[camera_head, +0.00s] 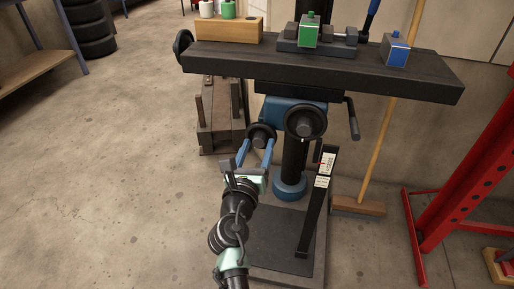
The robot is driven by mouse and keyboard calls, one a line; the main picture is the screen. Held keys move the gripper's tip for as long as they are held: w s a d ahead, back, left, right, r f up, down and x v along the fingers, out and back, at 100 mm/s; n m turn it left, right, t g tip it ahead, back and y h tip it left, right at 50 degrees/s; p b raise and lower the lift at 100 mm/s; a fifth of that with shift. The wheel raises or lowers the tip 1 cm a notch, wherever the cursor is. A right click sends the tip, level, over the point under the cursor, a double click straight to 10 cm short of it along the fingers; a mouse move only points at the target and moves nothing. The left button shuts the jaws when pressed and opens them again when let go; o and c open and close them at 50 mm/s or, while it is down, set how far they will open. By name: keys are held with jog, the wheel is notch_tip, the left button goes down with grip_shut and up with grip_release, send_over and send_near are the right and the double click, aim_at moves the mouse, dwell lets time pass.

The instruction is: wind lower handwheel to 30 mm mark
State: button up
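A milling-machine-like stand has a blue knee (283,108) under a long dark table. A larger dark handwheel (305,121) with a light hub sits on its front. A smaller dark handwheel (262,135) sits lower and to the left. My gripper (257,148) is at this lower wheel, its two blue fingers spread apart with the tips at the wheel's left and right sides. Whether they touch the rim is too small to tell. A black upright bar (317,200) with white labels stands to the right; its marks are unreadable.
The dark table (330,70) overhangs the wheels, carrying a vise (300,45), a green block (308,30) and a blue block (396,50). A crank handle (352,119) hangs at right. A broom (378,140) and red frame (452,180) stand right. Floor at left is clear.

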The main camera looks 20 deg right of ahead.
grip_shut()
jog(key=shift+m, duration=0.3)
